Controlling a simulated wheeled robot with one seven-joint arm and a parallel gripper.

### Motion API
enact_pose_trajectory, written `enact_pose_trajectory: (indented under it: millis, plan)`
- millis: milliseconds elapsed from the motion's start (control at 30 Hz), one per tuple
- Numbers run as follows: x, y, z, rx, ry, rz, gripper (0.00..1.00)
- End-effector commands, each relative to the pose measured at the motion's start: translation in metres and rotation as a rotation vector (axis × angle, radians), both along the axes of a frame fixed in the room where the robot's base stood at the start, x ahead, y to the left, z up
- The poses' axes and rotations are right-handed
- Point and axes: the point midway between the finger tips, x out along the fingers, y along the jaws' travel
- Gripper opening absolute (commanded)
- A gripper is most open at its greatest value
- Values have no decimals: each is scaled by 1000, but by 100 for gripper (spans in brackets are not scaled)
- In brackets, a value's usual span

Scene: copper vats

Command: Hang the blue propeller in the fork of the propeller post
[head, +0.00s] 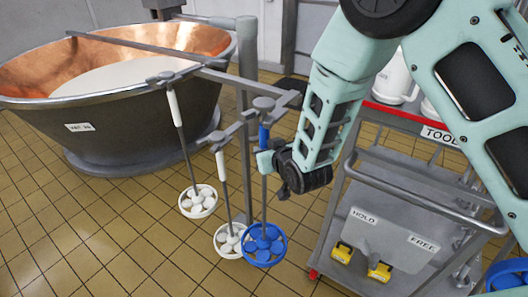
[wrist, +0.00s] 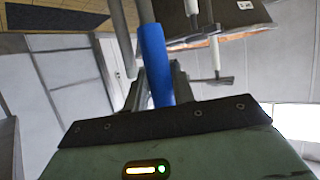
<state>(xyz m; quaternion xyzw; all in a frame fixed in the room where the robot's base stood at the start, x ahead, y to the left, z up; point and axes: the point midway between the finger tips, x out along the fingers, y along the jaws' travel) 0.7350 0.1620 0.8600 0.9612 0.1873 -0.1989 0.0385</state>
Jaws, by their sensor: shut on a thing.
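The blue propeller (head: 264,245) hangs upright, its blue-spoked ring low over the floor and its grey cap at the top. My gripper (head: 268,160) is shut on its blue grip, which also shows between the fingers in the wrist view (wrist: 155,65). The propeller post (head: 246,60) is a grey upright with side arms. The blue propeller's cap appears at the right-hand fork (head: 287,99), level with the prongs or just above. I cannot tell if it rests on them. Two white propellers (head: 198,201) (head: 229,240) hang from other arms to the left.
A copper vat (head: 130,115) of pale liquid stands at the back left. A grey tool trolley (head: 400,190) with HOLD and FREE labels and yellow blocks (head: 380,271) stands at the right. A white jug (head: 394,78) is on its top. Tiled floor is clear at the lower left.

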Motion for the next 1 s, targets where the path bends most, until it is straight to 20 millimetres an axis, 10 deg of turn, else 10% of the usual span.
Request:
enact_pose_trajectory:
  millis: [1000]
  plan:
    - [14,-10,2,3,-4,0,0]
